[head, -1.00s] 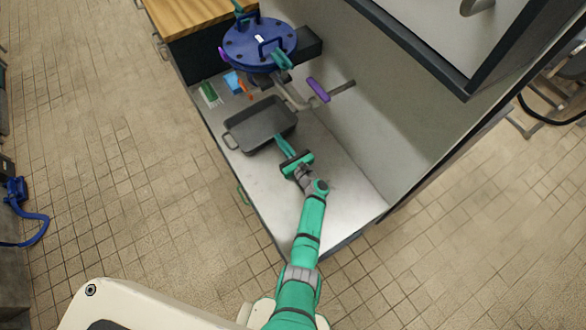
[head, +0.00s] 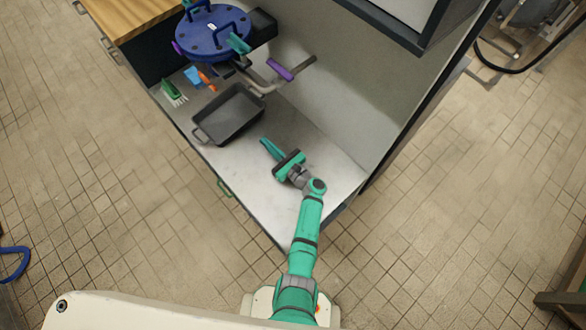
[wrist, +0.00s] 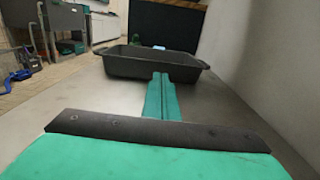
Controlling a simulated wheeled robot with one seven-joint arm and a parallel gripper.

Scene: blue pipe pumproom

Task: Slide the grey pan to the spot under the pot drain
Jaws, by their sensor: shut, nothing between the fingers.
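The grey pan (head: 222,120) is a rectangular tray with end handles, lying flat on the pale worktop. In the wrist view it is straight ahead (wrist: 150,66). The pot (head: 213,32) has a blue lid and stands beyond the pan. Its drain pipe (head: 258,80), with a purple handle (head: 280,70), runs close to the pan's far right corner; I cannot tell whether it overhangs the pan. My gripper (head: 265,142) is low over the worktop on the pan's near right side, shut and empty. A small gap shows between fingertips and pan. The spot under the drain is partly hidden.
A green brush (head: 174,92), a blue item (head: 193,76) and an orange item (head: 207,84) lie beyond the pan. A grey wall panel (head: 345,110) bounds the worktop on the right. The near worktop (head: 250,185) is clear.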

